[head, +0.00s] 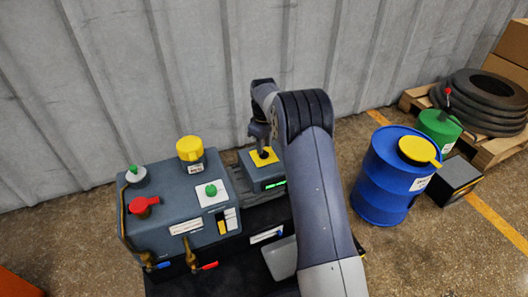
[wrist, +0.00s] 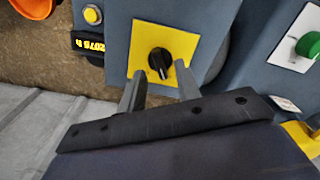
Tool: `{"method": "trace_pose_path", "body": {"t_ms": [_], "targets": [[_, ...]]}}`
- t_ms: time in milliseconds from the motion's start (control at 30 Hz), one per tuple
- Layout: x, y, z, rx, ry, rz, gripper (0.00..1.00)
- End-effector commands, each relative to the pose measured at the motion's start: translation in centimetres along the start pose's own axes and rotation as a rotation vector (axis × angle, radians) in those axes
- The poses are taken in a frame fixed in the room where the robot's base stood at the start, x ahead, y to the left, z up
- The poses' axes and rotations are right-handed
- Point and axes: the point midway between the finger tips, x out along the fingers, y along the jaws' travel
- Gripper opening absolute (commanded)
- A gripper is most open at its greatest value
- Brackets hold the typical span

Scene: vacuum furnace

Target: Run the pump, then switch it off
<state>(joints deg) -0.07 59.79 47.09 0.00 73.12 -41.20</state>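A black rotary knob (wrist: 159,61) sits on a yellow plate (wrist: 184,44) on a blue-grey pump box. In the head view the yellow plate (head: 268,161) shows on the box (head: 262,176) below my gripper (head: 260,138). In the wrist view my gripper (wrist: 160,74) is open, with one finger on each side of the knob and a gap to it. The knob's white mark points toward the fingers. An hour counter (wrist: 88,43) reads about 2075 h.
A larger blue-grey unit (head: 175,205) at left carries a yellow cap (head: 190,148), a red knob (head: 144,206) and a green button (head: 211,190). A blue barrel (head: 385,180) and green can (head: 438,128) stand right of my arm. A corrugated wall (head: 180,70) is behind.

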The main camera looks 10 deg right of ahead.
Motion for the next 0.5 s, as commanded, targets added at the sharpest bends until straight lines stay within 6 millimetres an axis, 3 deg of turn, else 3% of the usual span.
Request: {"method": "trace_pose_path", "body": {"t_ms": [200, 500], "targets": [[2.0, 0.0, 0.0, 0.000, 0.000, 0.000, 0.32], [2.0, 0.0, 0.0, 0.000, 0.000, 0.000, 0.32]]}}
